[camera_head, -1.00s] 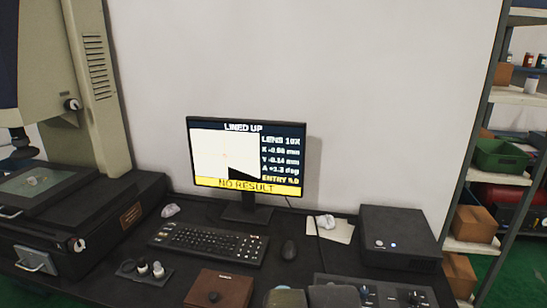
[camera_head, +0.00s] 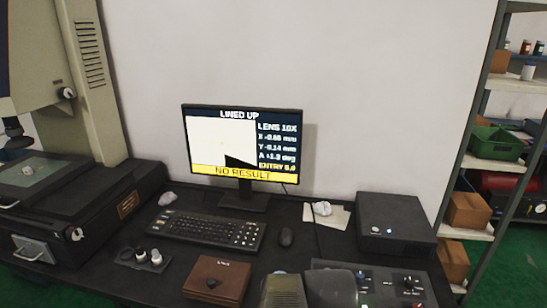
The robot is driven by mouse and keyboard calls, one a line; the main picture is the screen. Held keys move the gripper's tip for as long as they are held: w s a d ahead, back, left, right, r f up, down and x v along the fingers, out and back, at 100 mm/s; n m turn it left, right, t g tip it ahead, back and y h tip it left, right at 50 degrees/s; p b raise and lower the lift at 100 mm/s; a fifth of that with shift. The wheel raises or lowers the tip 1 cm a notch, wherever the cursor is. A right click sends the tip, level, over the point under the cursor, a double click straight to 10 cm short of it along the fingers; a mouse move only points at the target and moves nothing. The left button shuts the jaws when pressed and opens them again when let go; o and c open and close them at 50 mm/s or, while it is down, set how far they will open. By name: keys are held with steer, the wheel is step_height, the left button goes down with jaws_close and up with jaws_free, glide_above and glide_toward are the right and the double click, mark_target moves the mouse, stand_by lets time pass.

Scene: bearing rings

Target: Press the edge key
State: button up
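The edge key cannot be told apart; key labels are too small to read. A black keyboard (camera_head: 205,230) lies in front of the monitor (camera_head: 243,158). The screen reads LINED UP, LENS 10X and, on a yellow bar, NO RESULT. Two dark rounded parts, likely of my gripper (camera_head: 308,291), show at the bottom edge between box and panel. Their tips' opening cannot be made out.
A black box (camera_head: 395,224) stands at the right of the table. A small stand with several knob-like pieces (camera_head: 144,259) is at front left. A large measuring machine (camera_head: 75,215) fills the left. Shelves (camera_head: 500,155) stand at right.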

steer(key=shift+s+a+f, duration=0.1)
steer(key=shift+s+f, duration=0.2)
jaws_close()
stand_by(1.7)
